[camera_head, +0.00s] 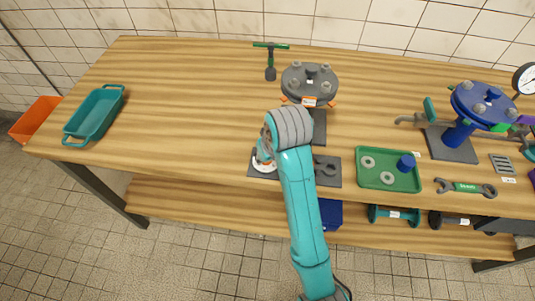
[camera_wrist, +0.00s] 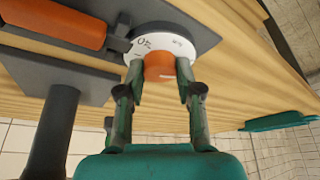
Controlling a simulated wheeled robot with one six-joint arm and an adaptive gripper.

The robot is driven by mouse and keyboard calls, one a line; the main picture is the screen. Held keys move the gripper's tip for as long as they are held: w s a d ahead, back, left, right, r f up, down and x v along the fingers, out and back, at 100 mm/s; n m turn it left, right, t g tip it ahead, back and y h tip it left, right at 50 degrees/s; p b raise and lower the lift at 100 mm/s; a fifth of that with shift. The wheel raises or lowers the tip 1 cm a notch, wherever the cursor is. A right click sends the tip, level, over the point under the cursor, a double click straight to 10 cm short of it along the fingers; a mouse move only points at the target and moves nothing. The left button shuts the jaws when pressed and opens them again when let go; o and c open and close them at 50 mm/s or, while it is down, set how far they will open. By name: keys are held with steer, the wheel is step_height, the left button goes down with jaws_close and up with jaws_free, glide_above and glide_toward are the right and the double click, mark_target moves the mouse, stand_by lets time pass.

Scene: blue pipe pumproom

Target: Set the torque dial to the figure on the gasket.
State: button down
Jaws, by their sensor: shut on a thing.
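The torque dial is a white disc with dark markings (camera_wrist: 145,43) on a dark round base. It also shows in the head view (camera_head: 264,167), partly hidden by my arm. My gripper (camera_wrist: 160,68) has its two fingers on either side of the dial's orange knob (camera_wrist: 159,64) and is shut on it. An "0" mark shows on the disc; the other figures are too small to read. A grey bolted flange (camera_head: 309,80) stands behind my arm, with orange tabs and a small label (camera_head: 309,101) at its edge. These may belong to the gasket; its figure is unreadable.
An orange handle (camera_wrist: 55,22) lies beside the dial. A green tray (camera_head: 390,184) with grey rings and a blue cylinder is at right, with a spanner (camera_head: 466,188) and blue flange stand (camera_head: 462,132) beyond. A teal bin (camera_head: 95,114) stands far left; the tabletop between is clear.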

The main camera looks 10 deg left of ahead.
steer(key=m+h, duration=0.1)
steer(key=m, duration=0.1)
steer(key=m+h, duration=0.1)
steer(key=m, duration=0.2)
steer(key=shift+a+t, duration=0.2)
steer(key=shift+t, duration=0.1)
steer(key=shift+m, duration=0.4)
steer(key=c, duration=0.7)
jaws_free()
steer(key=shift+c, duration=0.2)
